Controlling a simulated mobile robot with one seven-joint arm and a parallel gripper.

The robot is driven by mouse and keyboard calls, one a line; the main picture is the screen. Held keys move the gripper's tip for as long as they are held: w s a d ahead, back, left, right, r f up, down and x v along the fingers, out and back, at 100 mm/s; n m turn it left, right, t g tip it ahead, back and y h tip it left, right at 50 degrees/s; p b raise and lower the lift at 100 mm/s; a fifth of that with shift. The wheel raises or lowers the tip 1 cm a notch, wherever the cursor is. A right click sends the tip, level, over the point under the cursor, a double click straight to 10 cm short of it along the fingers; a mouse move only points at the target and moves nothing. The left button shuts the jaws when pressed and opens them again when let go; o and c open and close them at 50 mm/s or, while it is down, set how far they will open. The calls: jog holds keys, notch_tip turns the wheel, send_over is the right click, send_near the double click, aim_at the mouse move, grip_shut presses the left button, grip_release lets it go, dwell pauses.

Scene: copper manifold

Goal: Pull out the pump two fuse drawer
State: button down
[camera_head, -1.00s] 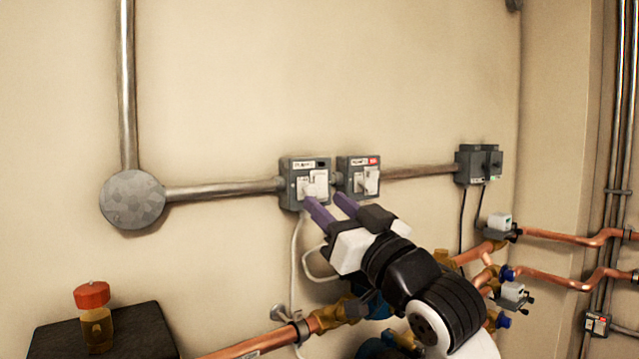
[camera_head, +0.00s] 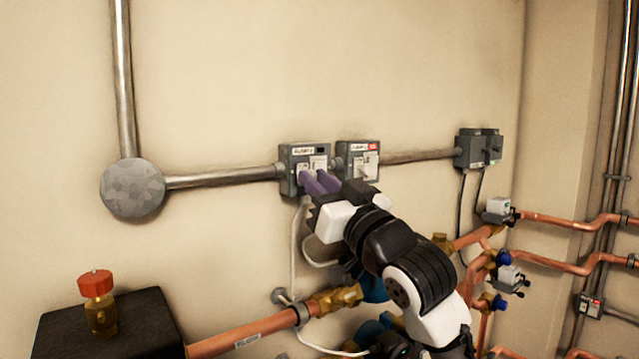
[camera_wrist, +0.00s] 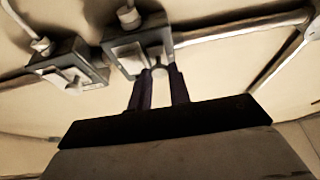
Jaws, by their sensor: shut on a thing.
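Two grey switch boxes hang side by side on the wall in the head view. The left box (camera_head: 288,160) has a white label too blurred to read surely and a pale front. The right box (camera_head: 344,150) has a label with a red patch. My gripper (camera_head: 314,176) reaches the lower front of the left box, its purple fingers close together. In the wrist view my gripper (camera_wrist: 159,76) is shut on a small pale fuse drawer (camera_wrist: 159,72) at this same box (camera_wrist: 122,44). The fingers partly hide it, and the drawer seems still in the box.
Conduit (camera_head: 225,180) joins the left box to a round junction box (camera_head: 133,187).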

jog(key=shift+s, duration=0.1)
jog(key=shift+s+d+f+b, duration=0.1)
jog(key=shift+s+d+b, duration=0.15)
jog(key=shift+s+d, duration=0.3)
jog(key=shift+s+d+b, duration=0.25)
jog(key=shift+s+d, duration=0.05)
jog(key=shift+s, duration=0.3)
jog(key=c, duration=1.3)
grip_release()
jog(key=shift+s+d, duration=0.1)
jog(key=shift+d, duration=0.05)
jog(key=b+v, duration=0.5)
jog(key=v, duration=0.8)
jog(key=shift+s+d, duration=0.15)
jog(key=shift+s, duration=0.15)
